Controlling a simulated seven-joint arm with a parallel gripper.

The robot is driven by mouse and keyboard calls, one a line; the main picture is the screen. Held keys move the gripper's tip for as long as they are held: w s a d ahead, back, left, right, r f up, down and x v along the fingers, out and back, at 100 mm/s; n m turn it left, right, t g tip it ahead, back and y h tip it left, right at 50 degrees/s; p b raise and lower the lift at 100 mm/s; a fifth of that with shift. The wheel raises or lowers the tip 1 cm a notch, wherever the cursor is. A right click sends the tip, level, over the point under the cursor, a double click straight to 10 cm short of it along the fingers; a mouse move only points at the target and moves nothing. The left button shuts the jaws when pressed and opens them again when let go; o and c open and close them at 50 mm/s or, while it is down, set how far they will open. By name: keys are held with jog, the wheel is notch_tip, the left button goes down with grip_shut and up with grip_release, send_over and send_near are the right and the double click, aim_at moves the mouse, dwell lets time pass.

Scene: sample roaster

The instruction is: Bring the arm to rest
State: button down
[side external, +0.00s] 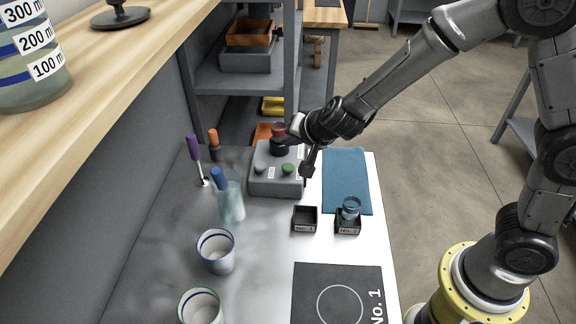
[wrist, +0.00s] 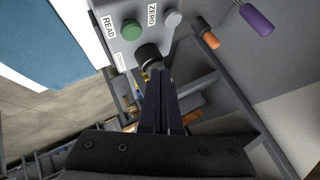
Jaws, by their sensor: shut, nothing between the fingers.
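The box has a green READ button (wrist: 131,30) and a grey ZERO button (wrist: 172,19).
A black tray marked No. 1 (side external: 305,229) is empty. A glass jar (side external: 351,207) stands in the tray beside it, by a blue cloth (side external: 346,170). A shelf (side external: 130,70) overhangs at left.

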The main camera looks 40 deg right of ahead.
dwell(0.3)
jog(key=s+d+r+t+y, duration=0.1)
jog(key=d+r+t, duration=0.15)
jog(key=r, duration=0.55)
jog(key=s+d+r+t, duration=0.1)
jog(key=s+d+r, duration=0.15)
jog(key=r, duration=0.55)
jog(key=s+r+n+y, duration=0.2)
jog(key=s+r+n, duration=0.2)
jog(key=s+r, duration=0.1)
jog(key=s+d+f+n+g, duration=0.2)
jog(key=s+f, duration=0.3)
jog(key=s, duration=0.6)
jog(key=s+d+f+n+g+h, duration=0.1)
jog(key=s+f+n+g, duration=0.3)
jog(key=s, duration=0.6)
jog(key=shift+s+d+f+n+g+h, duration=0.35)
jog(key=shift+s+d+n+g, duration=0.1)
jog(key=shift+d, duration=0.1)
